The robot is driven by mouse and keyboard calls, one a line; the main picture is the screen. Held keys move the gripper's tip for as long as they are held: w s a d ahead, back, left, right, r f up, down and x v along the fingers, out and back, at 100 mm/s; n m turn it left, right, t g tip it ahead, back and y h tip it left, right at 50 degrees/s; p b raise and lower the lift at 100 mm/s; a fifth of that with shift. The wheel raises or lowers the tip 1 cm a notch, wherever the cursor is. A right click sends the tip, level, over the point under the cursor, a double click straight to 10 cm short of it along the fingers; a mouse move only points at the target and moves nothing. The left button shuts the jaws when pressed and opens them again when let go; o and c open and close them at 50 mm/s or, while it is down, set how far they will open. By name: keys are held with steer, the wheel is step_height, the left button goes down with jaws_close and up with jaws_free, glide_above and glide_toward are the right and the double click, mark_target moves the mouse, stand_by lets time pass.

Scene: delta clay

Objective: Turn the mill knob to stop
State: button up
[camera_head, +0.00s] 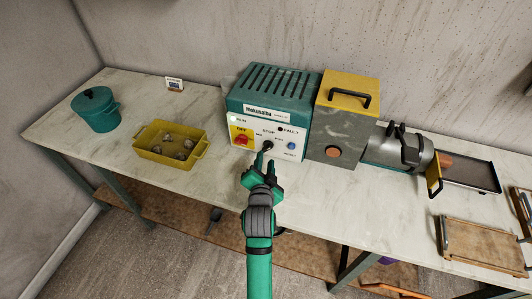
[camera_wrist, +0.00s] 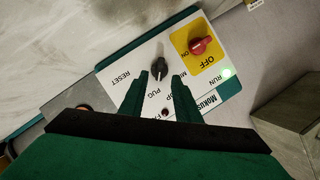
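The teal machine's white front panel (camera_head: 262,141) carries a black knob (camera_head: 268,146), with STOP printed above it. In the wrist view the panel appears upside down, and the black knob (camera_wrist: 160,67) shows a pale pointer mark toward the lettering below it. I cannot tell exactly which label it points to. My gripper (camera_head: 265,158) is just in front of the knob. In the wrist view my gripper (camera_wrist: 160,80) is open, one finger on each side of the knob, with gaps visible. Part of the lettering is hidden by the fingers.
A red switch (camera_wrist: 201,46) on a yellow OFF/ON plate sits close beside the knob. The RUN light (camera_wrist: 227,72) glows green. A blue button (camera_head: 291,146) is at the panel's right. A yellow tray (camera_head: 151,151) and teal pot (camera_head: 96,112) stand left.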

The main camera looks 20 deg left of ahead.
mark_target(266, 150)
steer(key=x, duration=0.6)
steer(key=shift+s, duration=0.15)
jaws_close()
